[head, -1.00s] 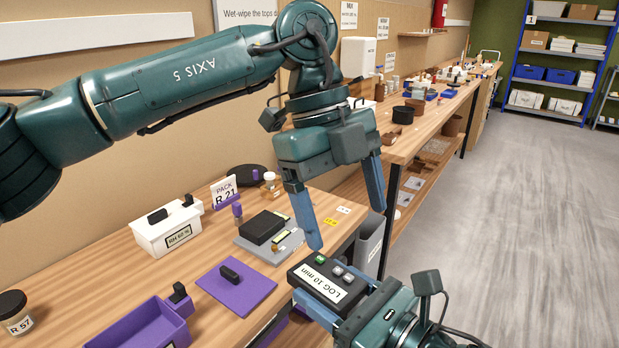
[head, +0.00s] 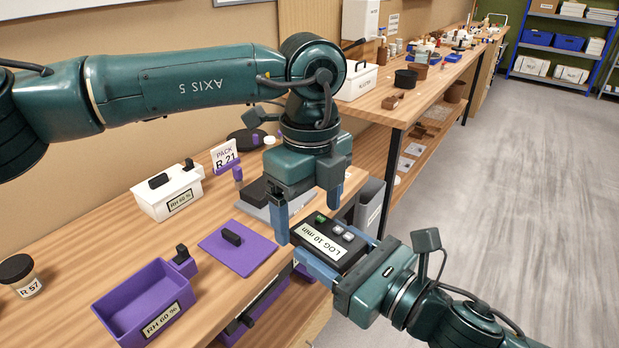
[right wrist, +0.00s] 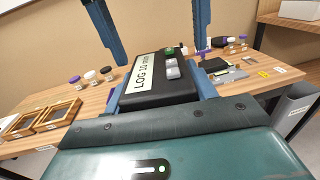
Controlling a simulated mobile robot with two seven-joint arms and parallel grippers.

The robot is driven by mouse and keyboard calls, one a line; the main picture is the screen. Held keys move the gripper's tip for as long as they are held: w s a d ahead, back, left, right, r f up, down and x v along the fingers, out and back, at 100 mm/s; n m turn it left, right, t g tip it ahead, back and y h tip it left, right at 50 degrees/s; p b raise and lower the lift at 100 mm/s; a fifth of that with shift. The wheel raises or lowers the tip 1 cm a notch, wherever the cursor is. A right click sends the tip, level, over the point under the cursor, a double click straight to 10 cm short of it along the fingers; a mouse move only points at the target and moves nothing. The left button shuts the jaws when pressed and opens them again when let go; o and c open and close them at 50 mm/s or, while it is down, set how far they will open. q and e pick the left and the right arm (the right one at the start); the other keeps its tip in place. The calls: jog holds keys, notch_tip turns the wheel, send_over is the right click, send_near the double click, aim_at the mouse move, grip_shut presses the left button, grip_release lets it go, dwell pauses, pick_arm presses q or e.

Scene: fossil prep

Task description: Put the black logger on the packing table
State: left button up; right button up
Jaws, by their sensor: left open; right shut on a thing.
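The black logger (head: 345,240), labelled "LOG 10 min", has a green button and pale buttons on top. My right gripper (head: 325,243) is shut on it, with blue fingers along its two sides, and holds it in the air by the packing table's front edge. It fills the middle of the right wrist view (right wrist: 155,88). My left gripper (head: 307,224) is open above the logger's far end, one finger towards each side. I cannot tell whether it touches. The packing table (head: 85,262) is the wooden bench with the "PACK R 21" sign (head: 225,157).
On the table are a purple open box (head: 125,325), a purple lid (head: 235,262), a white box (head: 165,212), a jar (head: 20,275) and a grey tray partly hidden behind my left gripper. A grey bin (head: 371,200) stands beyond the table's end. Wooden frames (right wrist: 45,120) show in the right wrist view.

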pick_arm(q)
jog(key=shift+f, duration=0.7)
jog(key=shift+c, duration=0.3)
jog(key=c, duration=1.1)
jog(key=shift+c, duration=0.2)
pick_arm(e)
jog(key=o, duration=1.1)
